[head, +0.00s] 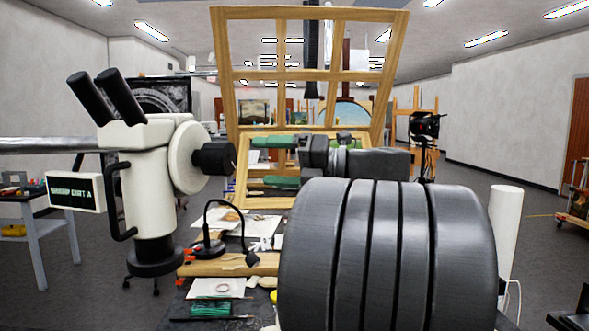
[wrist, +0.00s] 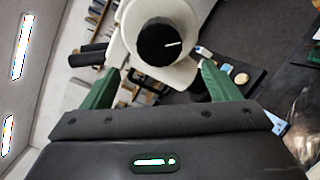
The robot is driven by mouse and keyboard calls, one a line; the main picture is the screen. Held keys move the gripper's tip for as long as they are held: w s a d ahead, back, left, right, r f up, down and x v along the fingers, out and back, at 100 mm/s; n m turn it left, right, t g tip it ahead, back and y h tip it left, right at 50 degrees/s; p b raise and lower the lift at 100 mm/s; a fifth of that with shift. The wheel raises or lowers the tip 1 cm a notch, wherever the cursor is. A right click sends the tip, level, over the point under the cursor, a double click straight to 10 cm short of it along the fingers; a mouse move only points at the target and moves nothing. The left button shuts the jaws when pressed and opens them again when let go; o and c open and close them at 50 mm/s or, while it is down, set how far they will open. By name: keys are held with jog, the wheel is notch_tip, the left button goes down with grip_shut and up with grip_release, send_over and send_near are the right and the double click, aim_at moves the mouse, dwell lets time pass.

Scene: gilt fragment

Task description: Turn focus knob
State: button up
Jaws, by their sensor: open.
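The focus knob (head: 214,158) is a black cylinder on the right side of a white microscope (head: 150,180) in the head view. In the wrist view the knob (wrist: 158,42) shows face-on, with a white line pointing right and slightly up. My gripper (head: 256,162) has two green fingers, one above the other in the head view. It is open and empty, to the right of the knob and pointing at it. In the wrist view my gripper (wrist: 160,67) has its fingers apart on either side of the knob's line. I see no contact with the knob.
A small black lamp (head: 212,232) stands on the cluttered worktable below. A wooden lattice frame (head: 232,60) rises behind my gripper. A small display (head: 75,192) sits left of the microscope. The air between the fingers and the knob looks clear.

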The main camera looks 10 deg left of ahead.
aim_at(230, 161)
jog(key=shift+d, duration=2.15)
jog(key=shift+a, duration=0.15)
jog(key=a+p, duration=0.2)
jog(key=a, duration=1.1)
jog(key=shift+a, duration=0.3)
jog(key=shift+w+d, duration=0.1)
